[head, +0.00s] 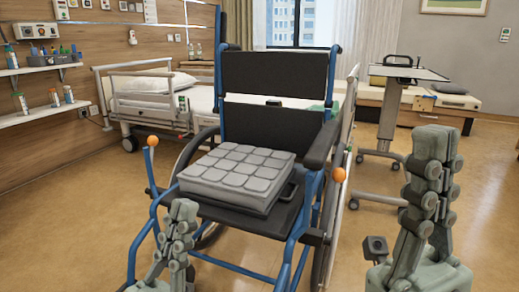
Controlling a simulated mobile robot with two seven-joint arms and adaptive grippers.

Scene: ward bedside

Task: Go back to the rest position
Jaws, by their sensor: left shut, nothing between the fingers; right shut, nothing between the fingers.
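My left gripper (182,212) points upward at the lower left, in front of the wheelchair (272,75). It is shut and empty. My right gripper (438,145) is upright at the lower right, to the right of the wheelchair. It is shut with nothing in it. The blue-framed wheelchair stands in the middle, facing me, with a grey segmented cushion (238,175) on its black seat. From this one view I cannot tell whether my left gripper touches the chair.
A bed (150,110) stands behind the wheelchair. A wheeled overbed table (408,72) stands at the back right. Wall shelves (40,115) with bottles are at the left. Bare floor (70,210) lies to the left of the wheelchair.

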